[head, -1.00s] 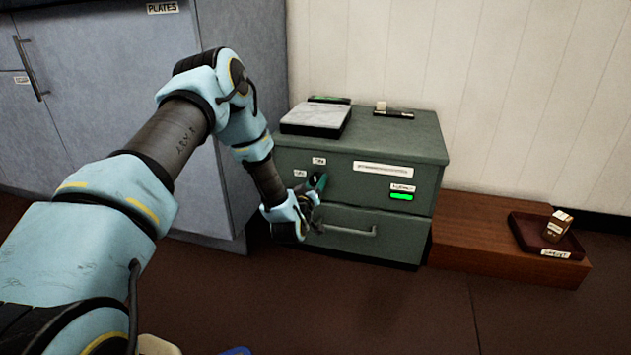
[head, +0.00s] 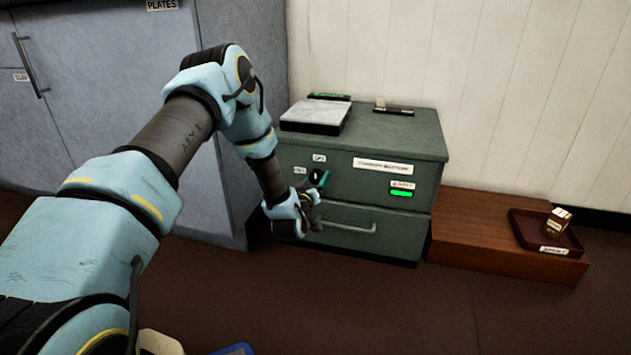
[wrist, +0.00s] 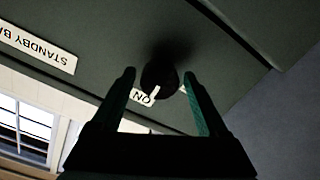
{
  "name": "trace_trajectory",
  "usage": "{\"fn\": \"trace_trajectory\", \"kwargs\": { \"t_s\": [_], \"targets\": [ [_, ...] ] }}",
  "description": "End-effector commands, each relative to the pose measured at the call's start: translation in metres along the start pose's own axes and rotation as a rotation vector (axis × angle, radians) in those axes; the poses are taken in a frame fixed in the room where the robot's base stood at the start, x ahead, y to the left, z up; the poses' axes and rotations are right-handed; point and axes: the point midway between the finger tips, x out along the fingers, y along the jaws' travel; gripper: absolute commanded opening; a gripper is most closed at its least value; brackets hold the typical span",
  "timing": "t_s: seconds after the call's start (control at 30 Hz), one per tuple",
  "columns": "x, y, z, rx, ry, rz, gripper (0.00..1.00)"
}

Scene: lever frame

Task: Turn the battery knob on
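The black round knob (head: 316,176) is on the upper front of the green-grey cabinet (head: 400,135). Small white labels sit above it and to its left. In the wrist view the knob (wrist: 160,80) lies between the two fingers of my gripper (wrist: 160,78), with a visible gap on each side. An ON label (wrist: 143,97) shows beside the knob, and another white label at its right is mostly hidden by a finger. The exact pointer direction is hard to tell.
A green strip (head: 401,194) glows on the cabinet front. Below is a drawer with a bar handle (head: 345,228). A low wooden platform (head: 470,240) at right carries a dark red tray (head: 520,232) with a small box. A grey cupboard (head: 95,110) stands at left.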

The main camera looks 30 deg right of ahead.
Motion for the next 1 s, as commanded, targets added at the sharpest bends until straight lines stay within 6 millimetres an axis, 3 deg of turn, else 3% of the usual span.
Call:
{"fn": "trace_trajectory", "kwargs": {
  "t_s": [0.43,0.8,1.0],
  "targets": [
    [-0.009,0.001,-0.001,-0.001,-0.002,0.0,0.86],
    [-0.078,0.001,-0.001,-0.001,-0.005,-0.002,0.86],
    [-0.102,0.0,-0.001,0.0,-0.002,0.0,0.86]
  ]
}}
